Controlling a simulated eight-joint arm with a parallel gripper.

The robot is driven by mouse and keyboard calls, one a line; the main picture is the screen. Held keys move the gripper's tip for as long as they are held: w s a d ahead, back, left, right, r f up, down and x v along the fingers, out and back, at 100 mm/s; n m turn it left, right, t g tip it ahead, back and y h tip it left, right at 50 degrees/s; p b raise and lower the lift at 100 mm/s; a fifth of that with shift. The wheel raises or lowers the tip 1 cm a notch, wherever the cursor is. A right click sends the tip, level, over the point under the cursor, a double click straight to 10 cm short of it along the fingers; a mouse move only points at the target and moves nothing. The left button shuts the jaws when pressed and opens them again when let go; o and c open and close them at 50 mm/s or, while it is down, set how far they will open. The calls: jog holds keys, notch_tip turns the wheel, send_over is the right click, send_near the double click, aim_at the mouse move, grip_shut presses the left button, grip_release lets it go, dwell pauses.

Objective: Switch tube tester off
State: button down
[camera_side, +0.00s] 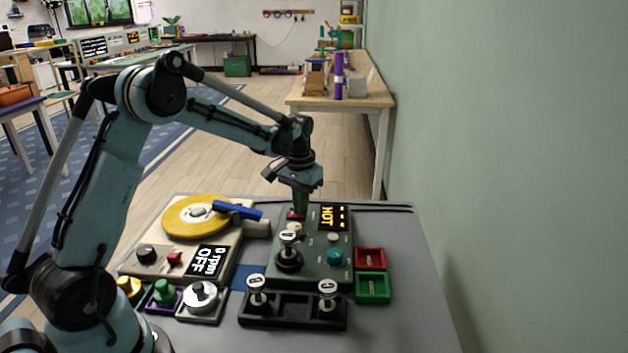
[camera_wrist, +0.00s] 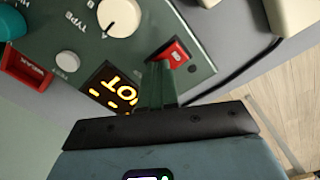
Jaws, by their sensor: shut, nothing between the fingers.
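The tube tester (camera_side: 312,268) is a dark green box on the grey table. Its display (camera_side: 333,217) is lit in yellow and reads HOT; it also shows in the wrist view (camera_wrist: 112,90). A red rocker switch (camera_wrist: 172,54) sits near the tester's edge beside the display. My gripper (camera_side: 299,212) is shut and empty, pointing down at this switch. In the wrist view the fingertips (camera_wrist: 160,66) are right at the switch and partly cover it; I cannot tell whether they touch. A tube marked A (camera_side: 288,240) stands in the tester's black socket. A white TYPE knob (camera_wrist: 118,14) is nearby.
A turntable with a yellow disc (camera_side: 185,222) and a display reading OFF (camera_side: 211,261) stands left of the tester. A black rack (camera_side: 292,318) holds tubes in front. A red tray (camera_side: 370,259) and a green tray (camera_side: 373,287) stand right. The table's right front is clear.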

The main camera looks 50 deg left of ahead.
jog(key=shift+r, duration=3.5)
jog(key=s+d+r+t, duration=0.1)
jog(key=s+d+r, duration=0.1)
jog(key=s+d, duration=0.1)
jog(key=s+d+r+m+t, duration=0.1)
jog(key=s+d+r+t, duration=0.1)
jog(key=s+d, duration=0.1)
jog(key=s+d+r+m+t, duration=0.1)
jog(key=s+d, duration=0.3)
jog(key=s, duration=0.1)
jog(key=shift+r+t, duration=0.3)
jog(key=shift+r, duration=0.1)
jog(key=s+d+f+m+t, duration=0.1)
jog(key=s+d+f+t, duration=0.1)
jog(key=s, duration=0.3)
jog(key=shift+s+d+f+t, duration=0.25)
jog(key=shift+d+t, duration=0.05)
jog(key=shift+d, duration=0.3)
